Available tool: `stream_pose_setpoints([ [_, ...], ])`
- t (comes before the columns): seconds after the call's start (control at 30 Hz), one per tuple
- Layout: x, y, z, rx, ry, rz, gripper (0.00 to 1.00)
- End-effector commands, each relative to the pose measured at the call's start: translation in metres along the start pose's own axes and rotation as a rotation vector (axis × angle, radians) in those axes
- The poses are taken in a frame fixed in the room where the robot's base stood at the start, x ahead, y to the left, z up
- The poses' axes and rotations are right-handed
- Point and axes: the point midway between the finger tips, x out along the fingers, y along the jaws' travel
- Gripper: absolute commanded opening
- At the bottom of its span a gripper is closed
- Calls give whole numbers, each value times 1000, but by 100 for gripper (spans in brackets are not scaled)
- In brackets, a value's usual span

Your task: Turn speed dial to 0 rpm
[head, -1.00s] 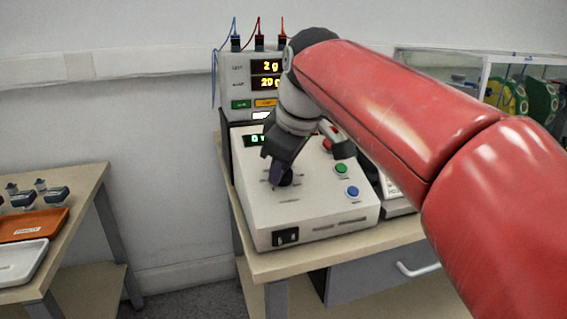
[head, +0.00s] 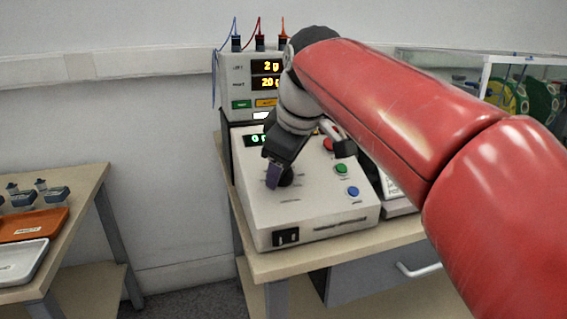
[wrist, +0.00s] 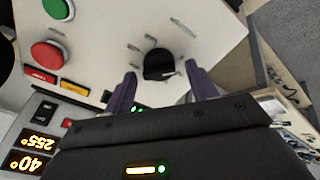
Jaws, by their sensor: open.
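The speed dial (wrist: 158,64) is a black knob on the white sloping panel of the control box (head: 330,205). In the wrist view it sits just beyond and between the fingertips. My gripper (wrist: 160,80) is open, with its two purple fingers apart on either side of the dial. I cannot tell whether either finger touches it. In the head view my gripper (head: 276,182) hangs low over the dial and partly hides it. A green display (head: 257,139) on the box appears to begin with 0; the rest is hidden by my arm.
Green (head: 341,168) and blue (head: 353,191) buttons lie right of the dial, with a red button (head: 329,144) above. A display unit (head: 236,75) with cables stands behind. A side table with trays (head: 35,224) is at left.

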Motion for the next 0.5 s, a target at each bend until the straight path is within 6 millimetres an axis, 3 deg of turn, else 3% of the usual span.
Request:
stream_pose_setpoints([
  [0.5, -72, 0, 0, 0, 2, 2, 57],
])
